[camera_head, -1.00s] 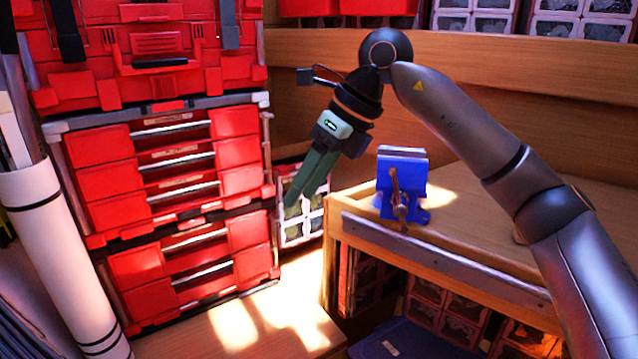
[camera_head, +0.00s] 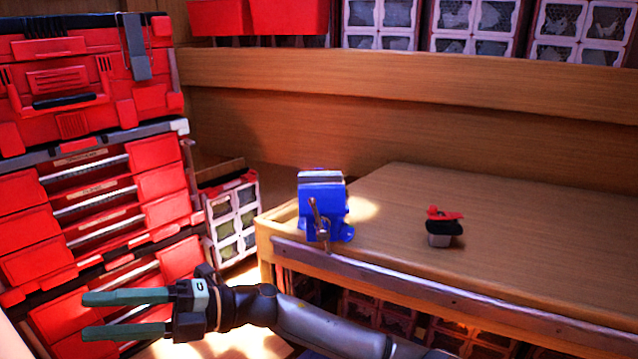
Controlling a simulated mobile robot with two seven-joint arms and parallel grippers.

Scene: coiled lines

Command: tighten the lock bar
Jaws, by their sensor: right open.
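A blue vise (camera_head: 318,200) stands on the left front corner of the wooden workbench. Its lock bar (camera_head: 319,217), a thin brownish bar, hangs at a slight tilt on the vise's front face. My right gripper (camera_head: 103,316) is at the lower left, pointing left, with its two green fingers apart and nothing between them. It is lower than the vise, to its left, and well clear of it. My left gripper does not show.
A small black and grey object with a red top (camera_head: 443,227) stands on the workbench (camera_head: 540,240) right of the vise. A stack of red toolboxes (camera_head: 90,190) fills the left side. A metal strip (camera_head: 400,283) runs along the bench's front edge.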

